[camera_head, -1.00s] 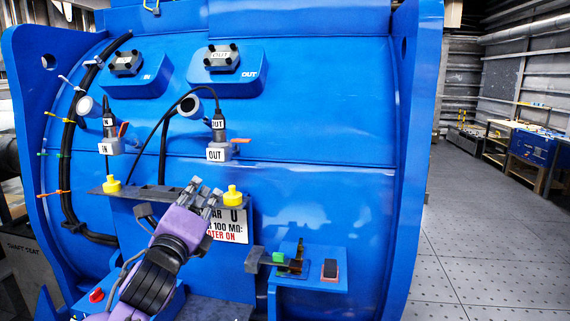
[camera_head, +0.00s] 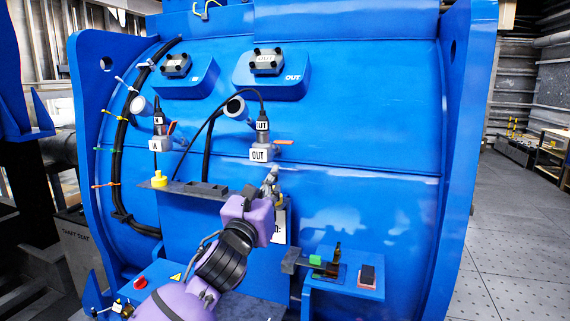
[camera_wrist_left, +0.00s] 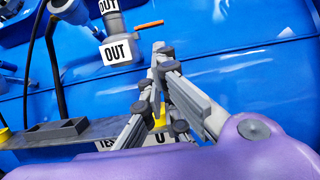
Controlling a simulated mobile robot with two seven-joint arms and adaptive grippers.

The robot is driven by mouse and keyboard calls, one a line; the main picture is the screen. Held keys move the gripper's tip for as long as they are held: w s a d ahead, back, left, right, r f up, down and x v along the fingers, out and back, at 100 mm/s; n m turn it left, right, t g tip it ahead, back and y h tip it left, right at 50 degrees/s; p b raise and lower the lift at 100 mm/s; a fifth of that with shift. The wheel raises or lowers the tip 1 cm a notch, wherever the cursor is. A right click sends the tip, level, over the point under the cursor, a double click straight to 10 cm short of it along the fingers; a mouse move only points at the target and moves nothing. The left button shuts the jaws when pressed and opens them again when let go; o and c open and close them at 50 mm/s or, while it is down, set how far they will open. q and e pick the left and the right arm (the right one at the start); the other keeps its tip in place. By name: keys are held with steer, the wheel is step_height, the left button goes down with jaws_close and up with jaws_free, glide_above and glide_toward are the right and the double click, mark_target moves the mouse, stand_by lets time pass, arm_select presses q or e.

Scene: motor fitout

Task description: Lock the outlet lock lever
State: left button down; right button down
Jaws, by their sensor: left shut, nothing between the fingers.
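The outlet lock lever is a small orange bar (camera_head: 285,142) that sticks out to the right, nearly level, from the grey OUT connector block (camera_head: 261,153). The lever also shows in the left wrist view (camera_wrist_left: 149,24). A black plug with a cable sits in the top of the block. My left gripper (camera_head: 271,172) is below and slightly right of the block, pointing up. Its fingers are shut and empty, their tips (camera_wrist_left: 160,48) below the lever and apart from it. My right gripper is in neither current view.
The IN connector (camera_head: 160,144) with its red lever (camera_head: 171,128) is to the left. A dark shelf (camera_head: 200,188) with a yellow knob (camera_head: 159,179) lies below. A blue bracket with a green part (camera_head: 315,260) juts out at lower right. The panel right of the lever is clear.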

mark_target(284, 142)
arm_select(q)
steer(key=x, duration=0.8)
steer(key=shift+w+d+r, duration=0.15)
steer(key=shift+w, duration=0.2)
steer(key=shift+w+d+r, duration=0.15)
steer(key=shift+w, duration=0.35)
